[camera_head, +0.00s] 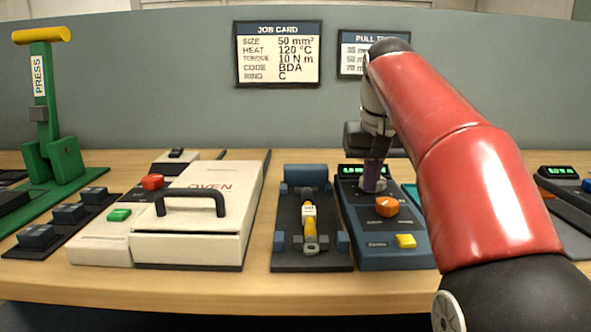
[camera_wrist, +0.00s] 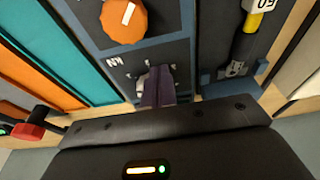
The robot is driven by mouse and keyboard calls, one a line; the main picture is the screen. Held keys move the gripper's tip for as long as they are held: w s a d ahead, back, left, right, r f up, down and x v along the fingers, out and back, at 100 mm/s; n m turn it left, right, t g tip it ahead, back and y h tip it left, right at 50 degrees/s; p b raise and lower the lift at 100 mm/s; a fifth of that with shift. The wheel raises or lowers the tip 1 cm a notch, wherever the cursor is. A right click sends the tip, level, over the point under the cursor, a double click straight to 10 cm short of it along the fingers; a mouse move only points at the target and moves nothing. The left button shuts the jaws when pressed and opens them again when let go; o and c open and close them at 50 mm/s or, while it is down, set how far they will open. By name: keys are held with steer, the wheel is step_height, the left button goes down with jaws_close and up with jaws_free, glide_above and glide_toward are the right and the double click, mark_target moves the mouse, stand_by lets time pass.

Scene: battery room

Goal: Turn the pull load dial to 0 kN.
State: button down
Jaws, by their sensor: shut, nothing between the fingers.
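The pull tester (camera_head: 385,262) is a dark blue unit on the bench with a green display (camera_head: 352,169), an orange knob (camera_head: 387,207) and a yellow button (camera_head: 405,241). My gripper (camera_head: 372,186) is shut and points down over the unit's upper part, just behind the orange knob. In the wrist view my gripper's purple fingers (camera_wrist: 158,90) are together in front of a kN marking (camera_wrist: 113,62). A small pale part (camera_wrist: 140,86) shows beside them; the fingers hide most of the dial there, so its setting and any contact cannot be told. The orange knob (camera_wrist: 124,20) stands apart from the fingers.
Left of the unit, a dark cradle (camera_head: 285,255) holds a yellow-ended lug piece (camera_head: 310,230). Further left are a white oven (camera_head: 190,245) with a black handle and a green press (camera_head: 48,150). A job card (camera_head: 278,54) hangs on the back wall.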

steer(key=shift+s+d+r+p, duration=0.1)
steer(key=shift+s+d+p, duration=0.05)
steer(key=shift+d+p, duration=0.55)
steer(key=shift+d, duration=0.85)
stand_by(0.4)
steer(key=shift+s+d, duration=0.15)
steer(key=shift+s, duration=0.05)
steer(key=v, duration=0.2)
steer(key=w+v, duration=0.1)
steer(key=v, duration=0.2)
steer(key=shift+w+r, duration=0.1)
steer(key=shift+r, duration=0.35)
steer(key=shift+d, duration=0.1)
